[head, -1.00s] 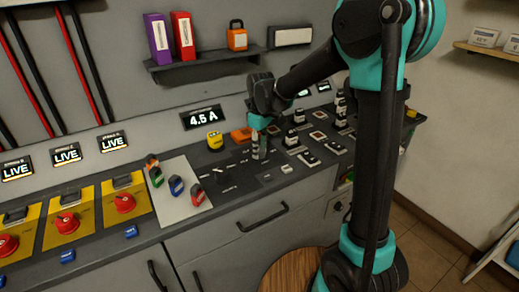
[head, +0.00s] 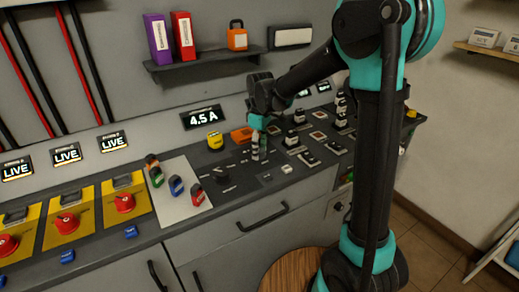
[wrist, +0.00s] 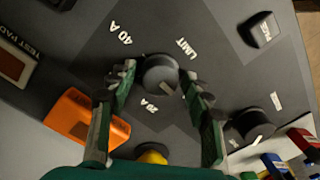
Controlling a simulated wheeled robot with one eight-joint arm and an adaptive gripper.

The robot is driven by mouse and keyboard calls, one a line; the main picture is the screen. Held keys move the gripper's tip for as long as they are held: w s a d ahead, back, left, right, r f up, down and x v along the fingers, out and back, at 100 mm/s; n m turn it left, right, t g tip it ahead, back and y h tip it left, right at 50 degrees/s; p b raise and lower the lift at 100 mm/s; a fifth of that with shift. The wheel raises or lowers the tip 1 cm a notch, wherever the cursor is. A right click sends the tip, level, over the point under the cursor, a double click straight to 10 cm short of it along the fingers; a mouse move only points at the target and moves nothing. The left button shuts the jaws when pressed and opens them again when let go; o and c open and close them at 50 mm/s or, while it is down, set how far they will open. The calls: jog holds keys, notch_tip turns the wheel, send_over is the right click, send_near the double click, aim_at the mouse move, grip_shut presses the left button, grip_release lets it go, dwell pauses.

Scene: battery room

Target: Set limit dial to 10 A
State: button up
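The limit dial (wrist: 160,75) is a round black knob on a dark panel in the wrist view, with "LIMIT", "40 A" and what looks like "20 A" printed around it. A pale mark shows on its lower right part. My gripper (wrist: 160,76) is open, with one green-grey finger on each side of the dial and small gaps between. In the head view my gripper (head: 259,146) is down at the bench panel and hides the dial. A display (head: 201,117) behind reads about 4.5 A.
An orange block (wrist: 82,118) lies close to my left finger, and a yellow object (wrist: 152,154) is below. A second black knob (wrist: 250,124) is right of my right finger. Several small switches (head: 303,137) stand to the right on the bench.

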aim_at(260, 149)
jog(key=shift+r, duration=0.1)
notch_tip(260, 149, up, 12)
jog(key=shift+w, duration=0.15)
dwell(0.6)
